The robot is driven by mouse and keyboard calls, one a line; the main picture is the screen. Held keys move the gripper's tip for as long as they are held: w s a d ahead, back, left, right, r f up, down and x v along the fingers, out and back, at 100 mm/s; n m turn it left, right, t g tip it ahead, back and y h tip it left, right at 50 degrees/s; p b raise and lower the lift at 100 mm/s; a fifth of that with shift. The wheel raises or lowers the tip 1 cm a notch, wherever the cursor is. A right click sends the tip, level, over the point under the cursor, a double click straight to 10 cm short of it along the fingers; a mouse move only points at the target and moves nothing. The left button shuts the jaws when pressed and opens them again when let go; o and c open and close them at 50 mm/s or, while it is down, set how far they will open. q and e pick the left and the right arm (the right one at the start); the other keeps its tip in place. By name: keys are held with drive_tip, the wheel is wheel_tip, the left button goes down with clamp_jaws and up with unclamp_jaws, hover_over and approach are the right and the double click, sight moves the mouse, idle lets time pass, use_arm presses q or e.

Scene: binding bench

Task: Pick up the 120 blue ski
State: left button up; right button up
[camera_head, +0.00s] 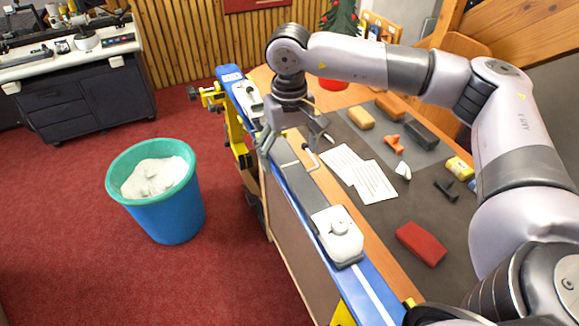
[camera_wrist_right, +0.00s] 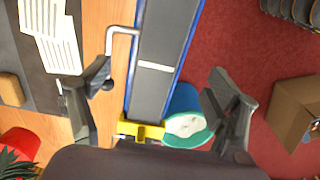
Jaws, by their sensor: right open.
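The blue ski (camera_head: 297,182) lies lengthwise along the left edge of the workbench, blue at its ends with a dark grey strip along its middle. A white binding piece (camera_head: 338,236) sits on its near part and another shows toward its far end. My right gripper (camera_head: 292,146) is open over the middle of the ski. In the right wrist view the ski (camera_wrist_right: 160,75) runs between the spread fingers of my right gripper (camera_wrist_right: 158,100), apart from both. A bent metal lever (camera_wrist_right: 121,32) stands beside the ski there. My left gripper is not in view.
Yellow vises (camera_head: 238,140) stand under the ski. On the bench are papers (camera_head: 374,182), a red block (camera_head: 421,243) and several small tools and blocks. A blue bin (camera_head: 172,215) stands on the red carpet left of the bench. A dark cabinet stands farther back.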

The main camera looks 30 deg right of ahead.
sight(290, 163)
drive_tip(key=f, duration=0.2)
drive_tip(key=f+b, duration=0.1)
drive_tip(key=shift+w+d+f, duration=0.15)
drive_tip(key=shift+w+d, duration=0.05)
drive_tip(key=shift+w, duration=0.05)
drive_tip(key=shift+f, duration=0.2)
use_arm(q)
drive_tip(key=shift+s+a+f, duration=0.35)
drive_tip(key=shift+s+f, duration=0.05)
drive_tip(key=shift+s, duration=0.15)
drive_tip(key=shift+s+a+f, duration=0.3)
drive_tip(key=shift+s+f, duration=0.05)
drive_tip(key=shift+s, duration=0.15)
use_arm(e)
drive_tip(key=shift+r, duration=0.1)
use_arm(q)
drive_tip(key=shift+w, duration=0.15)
use_arm(e)
drive_tip(key=shift+f+b, duration=0.2)
drive_tip(key=shift+b, duration=0.1)
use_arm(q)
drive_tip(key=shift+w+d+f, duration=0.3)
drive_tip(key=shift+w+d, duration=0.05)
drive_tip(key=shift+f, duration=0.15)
use_arm(e)
drive_tip(key=shift+f, duration=0.1)
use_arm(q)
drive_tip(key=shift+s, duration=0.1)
